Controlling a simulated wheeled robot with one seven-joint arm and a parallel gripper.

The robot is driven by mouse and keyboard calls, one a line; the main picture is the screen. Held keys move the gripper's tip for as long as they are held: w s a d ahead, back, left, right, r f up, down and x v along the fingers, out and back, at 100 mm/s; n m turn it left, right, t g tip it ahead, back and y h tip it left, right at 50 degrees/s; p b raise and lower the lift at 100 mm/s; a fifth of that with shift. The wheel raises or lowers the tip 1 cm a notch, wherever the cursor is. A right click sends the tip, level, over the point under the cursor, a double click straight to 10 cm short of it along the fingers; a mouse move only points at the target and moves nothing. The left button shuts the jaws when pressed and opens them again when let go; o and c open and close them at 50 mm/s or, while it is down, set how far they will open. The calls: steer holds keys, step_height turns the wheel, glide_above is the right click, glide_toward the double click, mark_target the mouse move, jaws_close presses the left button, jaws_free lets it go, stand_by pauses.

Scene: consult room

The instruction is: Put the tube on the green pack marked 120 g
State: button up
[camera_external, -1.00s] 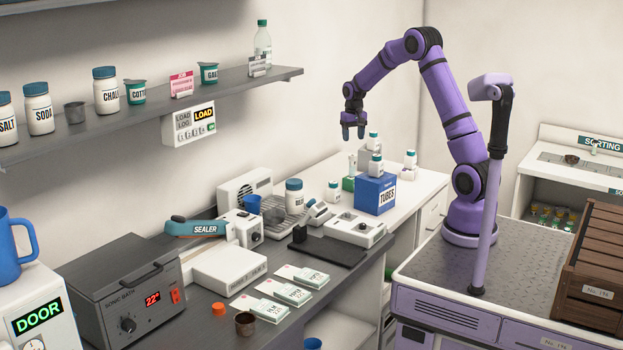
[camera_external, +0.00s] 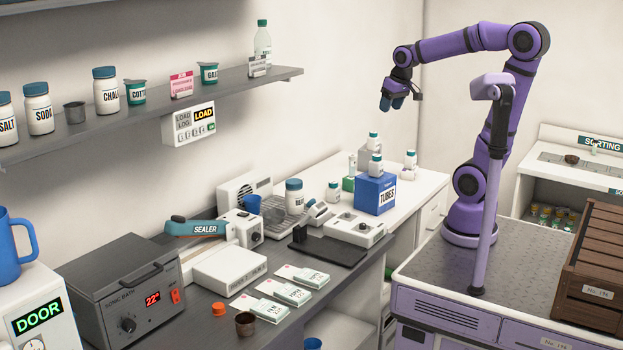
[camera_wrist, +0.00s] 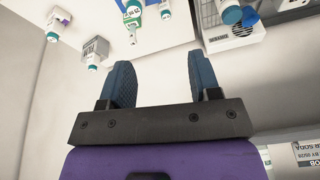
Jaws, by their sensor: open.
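A slim white tube (camera_external: 352,165) stands upright on a small green pack (camera_external: 348,184) on the far white counter, left of the blue TUBES box. The pack's marking is too small to read, and the blue box hides part of it. My gripper (camera_external: 391,102) is in the air, above and to the right of the tube, apart from everything. In the wrist view my gripper (camera_wrist: 158,82) has its two blue fingers spread, with nothing between them.
The blue TUBES box (camera_external: 375,194) bears a teal-capped bottle (camera_external: 375,166). Another bottle (camera_external: 373,141) stands behind it on a grey pack, and one (camera_external: 410,159) on a pale lilac pack to the right. A shelf (camera_external: 230,97) runs along the left wall. The air around my gripper is clear.

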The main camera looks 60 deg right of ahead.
steer(key=s+a+f+n+t, duration=0.1)
steer(key=s+a, duration=0.3)
steer(key=s, duration=0.9)
steer(key=shift+s+f+n+t, duration=0.15)
steer(key=shift+n+t, duration=0.15)
steer(key=shift+n, duration=0.3)
steer(key=shift+d, duration=0.1)
